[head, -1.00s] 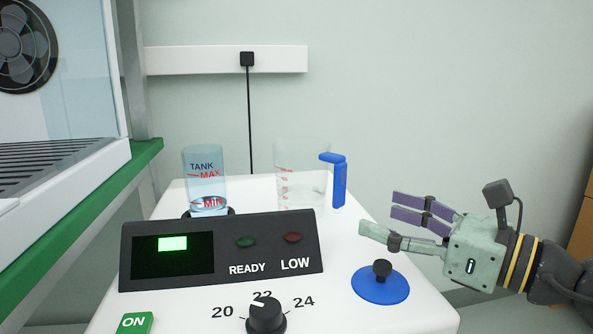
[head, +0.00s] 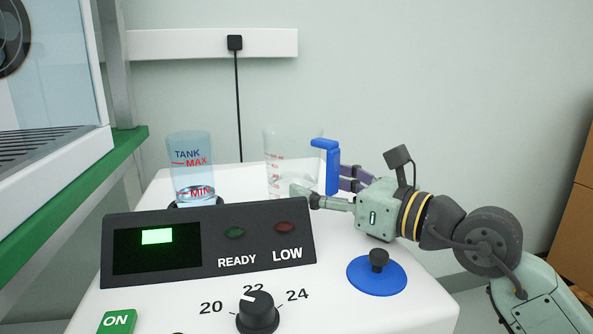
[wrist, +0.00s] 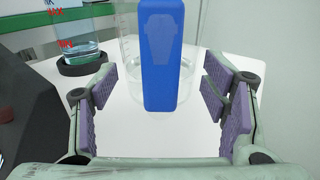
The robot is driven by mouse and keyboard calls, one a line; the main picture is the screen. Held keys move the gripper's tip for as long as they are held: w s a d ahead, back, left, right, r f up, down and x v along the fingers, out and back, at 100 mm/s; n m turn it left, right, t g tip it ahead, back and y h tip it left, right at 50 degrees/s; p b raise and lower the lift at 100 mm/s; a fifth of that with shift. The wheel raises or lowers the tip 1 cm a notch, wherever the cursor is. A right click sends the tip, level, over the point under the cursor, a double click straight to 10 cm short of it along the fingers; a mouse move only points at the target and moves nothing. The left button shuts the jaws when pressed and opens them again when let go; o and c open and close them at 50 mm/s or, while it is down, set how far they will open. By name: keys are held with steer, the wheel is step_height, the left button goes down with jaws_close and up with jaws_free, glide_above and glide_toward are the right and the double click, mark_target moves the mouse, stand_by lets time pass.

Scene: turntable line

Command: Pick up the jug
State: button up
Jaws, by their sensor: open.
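The jug (head: 283,160) is clear, with red marks and a blue handle (head: 333,168) on its right side. It stands on the white machine top behind the control panel. In the wrist view the blue handle (wrist: 162,60) stands upright in the middle, with the clear jug wall behind it. My gripper (head: 325,192) is at the handle from the right. Whether the handle lies fully between the pads is hard to tell.
A tank (head: 190,170) with MAX and MIN marks stands left of the jug, in a dark ring. The black panel (head: 208,248) is in front. A blue disc with a black knob (head: 377,274) lies below my gripper. A green-edged bench (head: 75,215) is at left.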

steer(key=shift+x, duration=0.9)
steer(key=shift+c, duration=0.2)
jaws_close()
stand_by(0.4)
